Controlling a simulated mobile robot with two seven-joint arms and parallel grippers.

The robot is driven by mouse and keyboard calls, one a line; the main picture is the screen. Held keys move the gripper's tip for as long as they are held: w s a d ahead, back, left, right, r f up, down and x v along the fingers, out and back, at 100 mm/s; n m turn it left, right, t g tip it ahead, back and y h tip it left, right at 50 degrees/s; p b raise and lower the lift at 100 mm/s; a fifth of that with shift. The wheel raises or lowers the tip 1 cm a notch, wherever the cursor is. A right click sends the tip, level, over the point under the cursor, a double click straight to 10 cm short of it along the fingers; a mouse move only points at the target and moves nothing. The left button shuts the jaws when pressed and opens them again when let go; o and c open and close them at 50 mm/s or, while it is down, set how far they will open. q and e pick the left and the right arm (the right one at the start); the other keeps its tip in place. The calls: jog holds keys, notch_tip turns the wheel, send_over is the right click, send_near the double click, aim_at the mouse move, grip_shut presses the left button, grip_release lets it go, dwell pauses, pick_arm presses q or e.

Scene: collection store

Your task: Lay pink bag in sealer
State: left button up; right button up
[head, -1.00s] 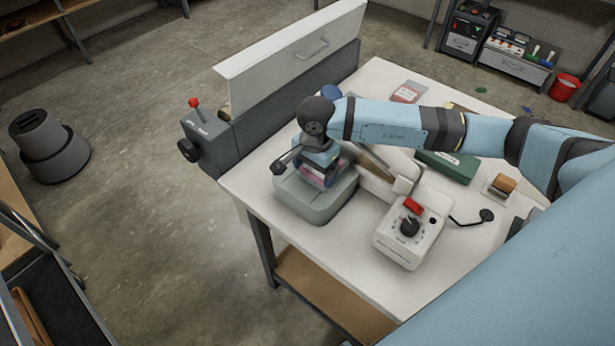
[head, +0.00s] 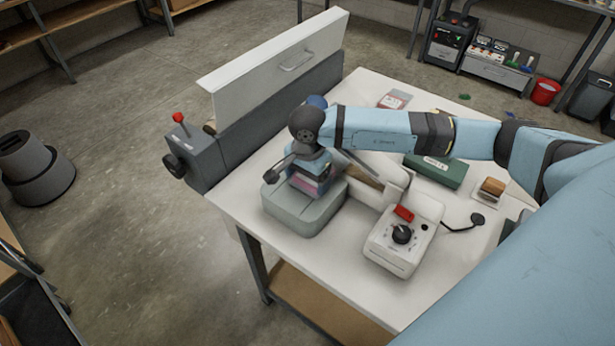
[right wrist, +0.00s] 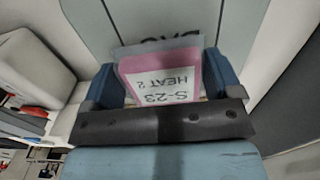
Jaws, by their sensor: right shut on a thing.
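The pink bag (right wrist: 170,75) has a white label reading "S-23 HEAT 2" in the right wrist view; in the head view only a bit of pink (head: 308,185) shows. My right gripper (right wrist: 158,80) is shut on it, with a blue finger at each side. The gripper (head: 309,178) is over a grey-green block (head: 300,222) with rounded edges; whether the bag touches it is unclear. The white sealer (head: 400,250) with a red switch and black knob stands to the right, its arm reaching back behind the block. My left gripper is out of view.
A large grey machine (head: 235,145) with a white lid stands along the table's left edge. A green box (head: 437,170), a small brown block (head: 492,187) and a red-marked packet (head: 394,100) lie on the white table (head: 345,285). The front table corner is clear.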

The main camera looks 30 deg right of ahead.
jog(key=shift+f+b, duration=0.4)
jog(key=o, duration=0.8)
jog(key=shift+r, duration=0.1)
notch_tip(320, 180, up, 14)
jog(key=b, duration=0.1)
jog(key=shift+b, duration=0.35)
jog(key=shift+s+f, duration=0.1)
jog(key=shift+f, duration=0.1)
